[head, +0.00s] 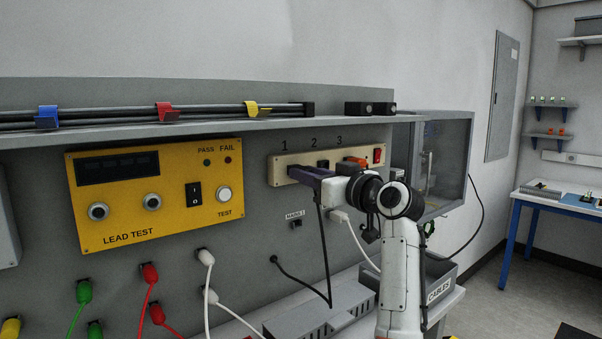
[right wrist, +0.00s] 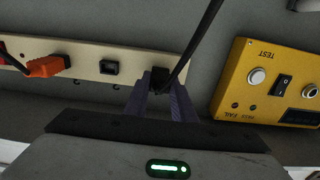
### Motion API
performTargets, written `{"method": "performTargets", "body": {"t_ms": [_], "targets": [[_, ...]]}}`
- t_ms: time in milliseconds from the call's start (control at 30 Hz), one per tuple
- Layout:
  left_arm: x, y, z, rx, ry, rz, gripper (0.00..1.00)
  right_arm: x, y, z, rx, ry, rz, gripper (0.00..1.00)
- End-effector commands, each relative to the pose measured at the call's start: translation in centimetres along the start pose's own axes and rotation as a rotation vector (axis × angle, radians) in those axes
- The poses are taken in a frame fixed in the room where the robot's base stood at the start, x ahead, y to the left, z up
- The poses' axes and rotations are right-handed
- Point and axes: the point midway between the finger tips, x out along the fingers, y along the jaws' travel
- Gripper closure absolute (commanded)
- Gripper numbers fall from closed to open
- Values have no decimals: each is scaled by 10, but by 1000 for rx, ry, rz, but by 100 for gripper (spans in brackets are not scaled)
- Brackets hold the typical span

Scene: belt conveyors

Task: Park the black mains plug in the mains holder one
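The black mains plug (right wrist: 160,77) is at outlet 1 of the cream socket strip, and its black cable hangs down in the head view (head: 325,255). My right gripper (right wrist: 160,88) is at outlet 1, with its purple fingers close against both sides of the plug; it looks shut on it. In the head view, the right gripper (head: 306,174) hides most of the plug. Mains holder one (head: 296,223), a small dark fitting under the label MAINS 1, is on the grey panel below the strip. My left gripper is not in view.
The socket strip (head: 277,172) also holds an orange plug (head: 352,164); its middle outlet (right wrist: 109,68) looks empty. A yellow LEAD TEST box (head: 160,215) is to the left. A shelf (head: 230,126) overhangs above.

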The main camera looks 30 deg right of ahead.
Motion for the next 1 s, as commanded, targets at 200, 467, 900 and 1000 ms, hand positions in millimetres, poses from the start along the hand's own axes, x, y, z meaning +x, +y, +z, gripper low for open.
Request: {"method": "performTargets", "body": {"t_ms": [200, 467, 900, 1000], "targets": [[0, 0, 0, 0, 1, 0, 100, -1, 0, 0, 0, 1, 0, 100], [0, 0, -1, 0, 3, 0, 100, -3, 0, 0, 0, 0, 0, 100], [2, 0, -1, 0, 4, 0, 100, -21, 1, 0, 0, 1, 1, 100], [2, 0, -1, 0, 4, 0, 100, -26, 0, 0, -1, 1, 1, 100]]}}
